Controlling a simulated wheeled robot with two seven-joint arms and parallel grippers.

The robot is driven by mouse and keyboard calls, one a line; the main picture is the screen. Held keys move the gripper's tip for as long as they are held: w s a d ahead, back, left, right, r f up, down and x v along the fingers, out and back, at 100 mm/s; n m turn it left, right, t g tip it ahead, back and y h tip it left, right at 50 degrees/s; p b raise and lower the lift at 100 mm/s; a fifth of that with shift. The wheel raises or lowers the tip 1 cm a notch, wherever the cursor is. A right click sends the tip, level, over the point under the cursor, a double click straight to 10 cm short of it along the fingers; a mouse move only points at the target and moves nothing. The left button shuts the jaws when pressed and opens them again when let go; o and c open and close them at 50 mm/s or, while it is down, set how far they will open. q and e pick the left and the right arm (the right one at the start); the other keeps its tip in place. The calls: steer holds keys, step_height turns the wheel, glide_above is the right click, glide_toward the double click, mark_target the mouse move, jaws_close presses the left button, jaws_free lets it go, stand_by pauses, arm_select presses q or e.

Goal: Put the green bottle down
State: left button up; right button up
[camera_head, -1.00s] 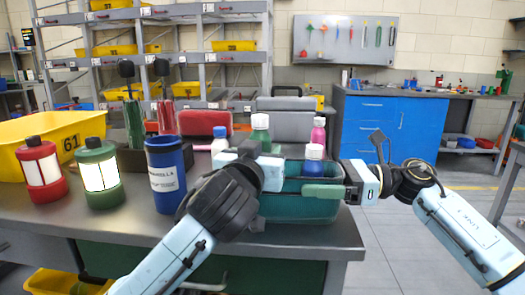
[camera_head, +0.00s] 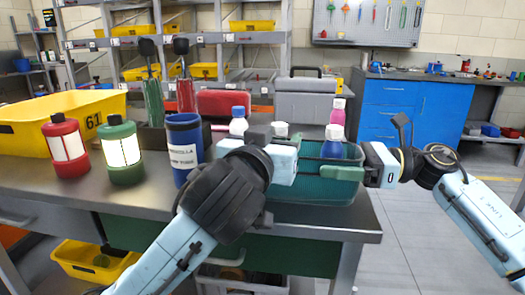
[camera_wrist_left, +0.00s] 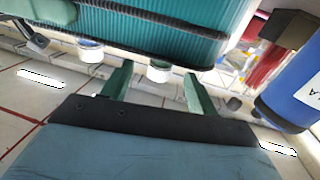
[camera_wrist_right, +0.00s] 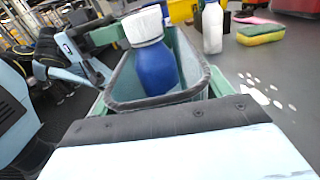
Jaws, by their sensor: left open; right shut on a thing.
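The white cap of the green bottle (camera_head: 280,129) shows just above my left gripper (camera_head: 274,143) in the head view; its body is hidden. A white cap (camera_wrist_left: 158,70) sits between the spread green fingers of my left gripper (camera_wrist_left: 150,90) in the left wrist view. My left gripper is open, at the left end of the teal crate (camera_head: 310,192). I cannot tell whether the bottle stands inside the crate or behind it. My right gripper (camera_head: 340,172) is shut on the crate's right end. A blue bottle (camera_head: 333,148) with a white cap stands in the crate.
A dark blue tube (camera_head: 184,150), a green lantern (camera_head: 121,152) and a red lantern (camera_head: 66,146) stand left on the table. A white bottle with a blue cap (camera_head: 238,121) and a pink bottle (camera_head: 337,112) stand behind. A yellow bin (camera_head: 30,132) is far left.

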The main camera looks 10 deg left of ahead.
arm_select(q)
steer(key=s+a, duration=0.1)
steer(key=s, duration=0.5)
steer(key=s+f+m+h, duration=0.25)
steer(key=f+h, duration=0.25)
steer(key=f, duration=0.3)
steer(key=s+a+f+n+t+y, duration=0.1)
steer(key=s+a+f+t+y, duration=0.1)
steer(key=s+a+f+t, duration=0.2)
steer(key=s+a+f, duration=0.1)
steer(key=s+a, duration=0.2)
steer(key=s, duration=0.2)
steer(key=shift+a, duration=0.2)
steer(key=shift+n, duration=0.25)
arm_select(e)
steer(key=o, duration=1.1)
steer(key=d, duration=1.2)
